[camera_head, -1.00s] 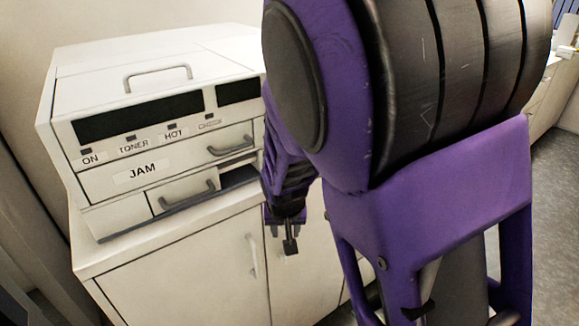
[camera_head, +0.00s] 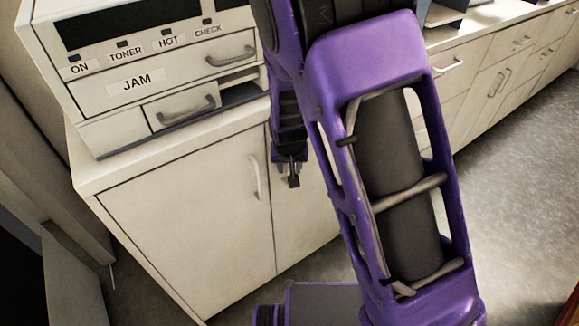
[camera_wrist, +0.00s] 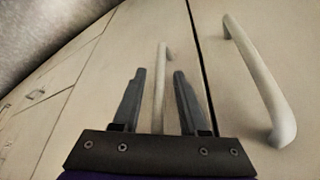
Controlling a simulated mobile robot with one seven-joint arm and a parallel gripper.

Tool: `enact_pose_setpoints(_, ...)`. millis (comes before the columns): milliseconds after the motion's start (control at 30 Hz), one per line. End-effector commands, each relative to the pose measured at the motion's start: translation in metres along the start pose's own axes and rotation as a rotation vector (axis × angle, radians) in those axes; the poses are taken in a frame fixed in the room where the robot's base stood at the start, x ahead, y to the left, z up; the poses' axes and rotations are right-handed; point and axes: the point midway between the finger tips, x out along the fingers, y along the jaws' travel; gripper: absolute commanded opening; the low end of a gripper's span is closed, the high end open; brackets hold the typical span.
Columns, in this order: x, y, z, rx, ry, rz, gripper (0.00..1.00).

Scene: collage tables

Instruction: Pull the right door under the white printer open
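The white printer (camera_head: 150,95), marked JAM, stands on a white cabinet with two shut doors. The left door (camera_head: 195,225) has an upright handle (camera_head: 253,176). The right door (camera_head: 305,215) is partly covered by my purple arm, and its handle is hidden in the head view. My gripper (camera_head: 291,172) is in front of the right door, near the seam. The wrist view looks upside down: my open gripper (camera_wrist: 155,100) has the right door's handle (camera_wrist: 160,85) showing between its fingers. Contact cannot be told. The left door's handle (camera_wrist: 262,85) is outside the fingers.
A row of cabinets with drawers (camera_head: 490,80) runs along the wall at the right. Grey floor (camera_head: 520,180) is open in front of it. A dark opening (camera_head: 20,260) and a wall panel are at the far left.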

Motion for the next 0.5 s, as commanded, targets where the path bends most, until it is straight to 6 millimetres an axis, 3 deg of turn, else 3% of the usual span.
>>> enact_pose_setpoints(33,-0.0001,0.0001,0.0001,0.0,0.0,0.0,0.32)
enact_pose_setpoints(200,-0.0002,0.0001,0.0002,0.0,0.0,0.0,0.02)
enact_pose_setpoints(500,-0.0002,0.0001,0.0003,0.0,-0.001,0.0,0.0)
